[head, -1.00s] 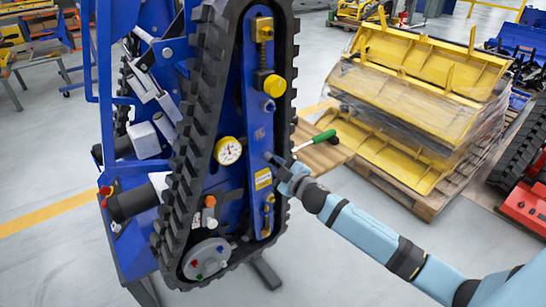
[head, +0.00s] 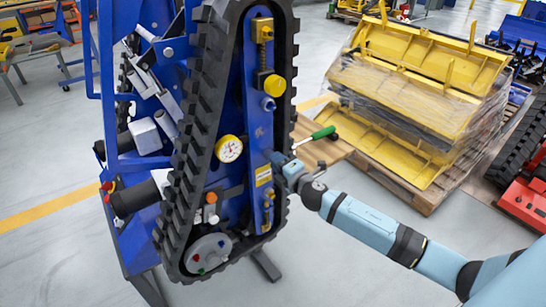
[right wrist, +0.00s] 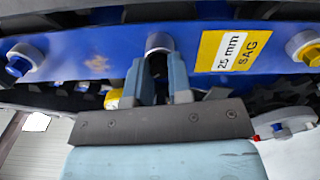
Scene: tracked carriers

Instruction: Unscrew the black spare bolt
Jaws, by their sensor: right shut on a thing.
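The black spare bolt (right wrist: 158,62) shows in the right wrist view as a dark piece between my fingers, in front of a grey round collar (right wrist: 160,41) on the blue side plate. Most of it is hidden by the fingers. My right gripper (right wrist: 157,72) is shut on it, its two grey-blue fingers on either side. In the head view my right gripper (head: 279,160) is against the right part of the blue side plate (head: 257,128), just above a yellow label (head: 263,176); the bolt is hidden there. My left gripper is not in view.
A green-handled tool (head: 323,132) lies on a wooden board behind my gripper. Stacked yellow parts (head: 420,80) stand on a pallet at right.

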